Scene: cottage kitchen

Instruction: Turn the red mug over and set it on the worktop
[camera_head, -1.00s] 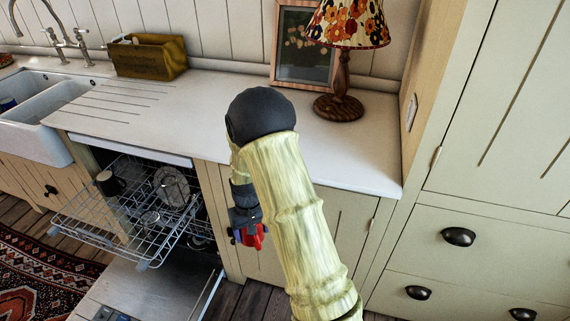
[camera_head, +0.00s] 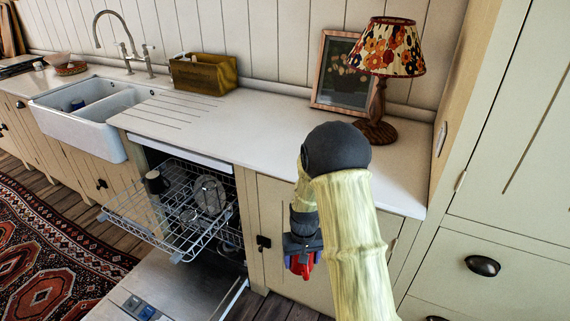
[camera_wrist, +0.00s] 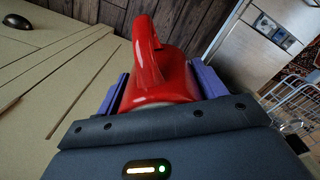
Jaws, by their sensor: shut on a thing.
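The red mug (camera_wrist: 165,75) is held between the two purple-blue fingers of my gripper (camera_wrist: 155,95) in the wrist view. Its handle (camera_wrist: 146,45) points toward the top of that picture. In the head view only a small red part of the mug (camera_head: 301,268) shows below my gripper (camera_head: 302,258); the rest is hidden. I cannot tell which way its mouth faces. My gripper is shut on the mug, in front of the cabinet doors and lower than the edge of the pale worktop (camera_head: 250,135).
The open dishwasher with its pulled-out rack (camera_head: 170,215) is left of my gripper. A lamp (camera_head: 390,60), a picture frame (camera_head: 337,75) and a wooden box (camera_head: 203,73) stand at the back of the worktop. The sink (camera_head: 90,115) is at the left. The worktop's middle and front are clear.

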